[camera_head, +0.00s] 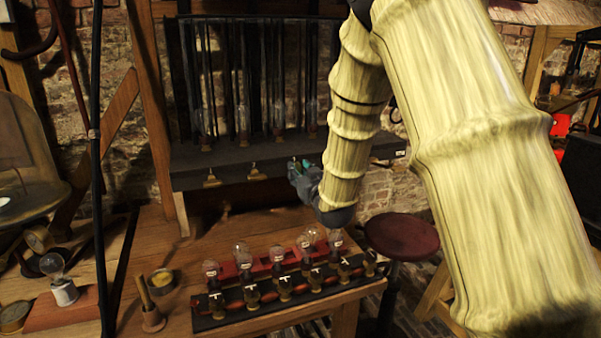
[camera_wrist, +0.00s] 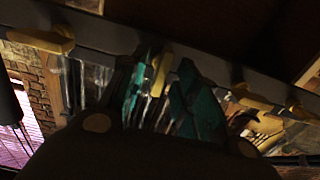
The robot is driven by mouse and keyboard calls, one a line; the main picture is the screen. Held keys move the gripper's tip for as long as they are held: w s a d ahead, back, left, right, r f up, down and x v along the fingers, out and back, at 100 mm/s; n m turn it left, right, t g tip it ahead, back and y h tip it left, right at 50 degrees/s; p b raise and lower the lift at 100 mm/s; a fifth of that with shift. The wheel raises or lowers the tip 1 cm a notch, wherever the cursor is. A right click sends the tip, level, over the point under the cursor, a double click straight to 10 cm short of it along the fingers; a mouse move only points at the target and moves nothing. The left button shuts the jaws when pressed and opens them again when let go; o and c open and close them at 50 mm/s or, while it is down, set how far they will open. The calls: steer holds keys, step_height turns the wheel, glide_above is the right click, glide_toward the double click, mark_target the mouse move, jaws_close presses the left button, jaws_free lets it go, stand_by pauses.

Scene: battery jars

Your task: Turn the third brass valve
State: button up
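In the head view, brass valves hang along the front edge of the dark jar shelf (camera_head: 225,172): the first valve (camera_head: 211,180) and second valve (camera_head: 254,172) show at left. My gripper (camera_head: 302,168) is at the shelf edge right of them, hiding the spot of the third. In the wrist view, the third brass valve's handle (camera_wrist: 160,72) stands steeply between the teal pads of my gripper (camera_wrist: 160,90). It is tilted differently from the neighbouring handles, one at left (camera_wrist: 45,38) and two at right (camera_wrist: 250,99). Whether both pads press on it is unclear.
Tall glass jars (camera_head: 243,122) stand on the shelf. Below, a wooden bench (camera_head: 180,270) holds a black board with small brass taps (camera_head: 252,299) and several glass bulbs. A red stool (camera_head: 402,236) stands right of the bench. My arm covers the right side.

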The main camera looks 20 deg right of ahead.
steer(key=s, duration=1.1)
steer(key=shift+s, duration=0.4)
